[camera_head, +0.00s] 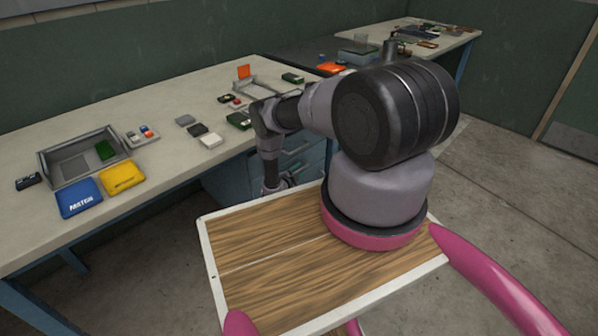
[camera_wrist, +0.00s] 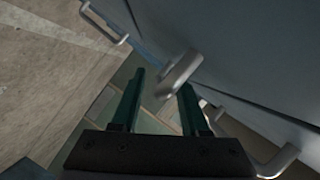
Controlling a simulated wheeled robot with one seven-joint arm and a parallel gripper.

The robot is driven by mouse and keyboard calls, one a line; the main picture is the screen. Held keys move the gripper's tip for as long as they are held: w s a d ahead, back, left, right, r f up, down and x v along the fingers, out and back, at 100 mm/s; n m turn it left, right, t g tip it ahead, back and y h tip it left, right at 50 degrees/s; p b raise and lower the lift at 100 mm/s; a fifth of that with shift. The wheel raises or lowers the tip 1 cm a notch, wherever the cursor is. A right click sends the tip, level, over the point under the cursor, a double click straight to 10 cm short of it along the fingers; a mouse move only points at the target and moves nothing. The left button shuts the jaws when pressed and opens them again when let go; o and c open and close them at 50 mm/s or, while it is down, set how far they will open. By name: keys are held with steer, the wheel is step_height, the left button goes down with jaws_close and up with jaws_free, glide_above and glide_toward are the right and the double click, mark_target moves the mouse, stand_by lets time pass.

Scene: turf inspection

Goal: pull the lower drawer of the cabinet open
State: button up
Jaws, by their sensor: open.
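The blue-grey cabinet (camera_head: 312,158) stands under the workbench, partly hidden behind my arm. Its drawer fronts carry pale bar handles in the head view. My gripper (camera_head: 275,187) is low in front of the cabinet, small and partly hidden there. In the wrist view my gripper (camera_wrist: 163,82) has its two green fingers apart. A metal handle (camera_wrist: 180,74) lies at the fingertips, close to the right finger; I cannot tell whether it touches. Two more handles show, one at upper left (camera_wrist: 106,24) and one at lower right (camera_wrist: 277,160). The drawers look shut.
The workbench (camera_head: 165,90) above holds a grey tray (camera_head: 62,172), a blue box (camera_head: 79,198), a yellow box (camera_head: 122,178) and several small parts. My own wooden deck is in front. Open concrete floor (camera_head: 515,205) lies to the right.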

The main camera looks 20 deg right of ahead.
steer(key=shift+w+d, duration=0.15)
steer(key=shift+d, duration=0.15)
jaws_close()
steer(key=shift+f, duration=0.1)
stand_by(1.2)
